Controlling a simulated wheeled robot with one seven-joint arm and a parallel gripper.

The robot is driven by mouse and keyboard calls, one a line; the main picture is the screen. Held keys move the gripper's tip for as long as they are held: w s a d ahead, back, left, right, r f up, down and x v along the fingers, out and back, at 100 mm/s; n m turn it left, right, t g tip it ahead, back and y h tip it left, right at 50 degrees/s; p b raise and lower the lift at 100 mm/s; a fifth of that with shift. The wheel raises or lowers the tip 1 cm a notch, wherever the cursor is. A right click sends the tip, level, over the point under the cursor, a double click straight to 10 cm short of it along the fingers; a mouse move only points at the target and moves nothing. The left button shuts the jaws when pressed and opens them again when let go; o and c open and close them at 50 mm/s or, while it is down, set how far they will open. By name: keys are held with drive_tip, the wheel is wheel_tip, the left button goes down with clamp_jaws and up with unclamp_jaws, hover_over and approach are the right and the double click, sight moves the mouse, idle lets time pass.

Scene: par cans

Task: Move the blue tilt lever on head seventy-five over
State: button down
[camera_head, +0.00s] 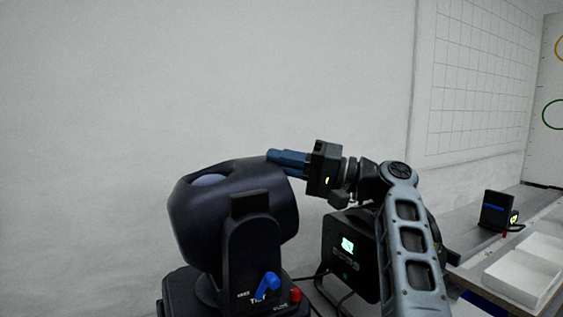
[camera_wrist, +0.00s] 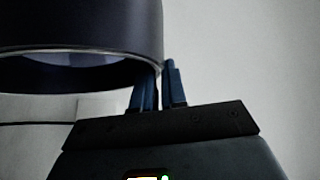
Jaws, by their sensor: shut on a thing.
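The moving head (camera_head: 235,215) is a dark rounded housing with a lens, held in a yoke on a black base. Its blue tilt lever (camera_head: 267,286) is low on the yoke, beside the words "FREE" and "TILT", and slants up to the right. My gripper (camera_head: 271,157) is at the upper right rim of the housing, well above the lever. Its blue fingers are shut on the rim. In the wrist view the fingers of my gripper (camera_wrist: 160,78) meet the edge of the dark housing (camera_wrist: 90,30); their tips are partly hidden. The number seventy-five is not readable.
A red knob (camera_head: 295,295) sits right of the lever. A black box with a lit green screen (camera_head: 347,245) stands behind my arm. At the right, a bench has white trays (camera_head: 525,270) and a small black device (camera_head: 497,210).

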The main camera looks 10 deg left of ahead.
drive_tip(key=f+b, duration=0.1)
drive_tip(key=w+d+f+m+t+y+b, duration=0.1)
drive_tip(key=shift+d+m+y+b, duration=0.15)
drive_tip(key=shift+m+y+b, duration=0.15)
drive_tip(key=c, duration=1.2)
unclamp_jaws()
drive_tip(key=b+v, duration=0.1)
drive_tip(key=v, duration=0.6)
drive_tip(key=shift+d, duration=0.35)
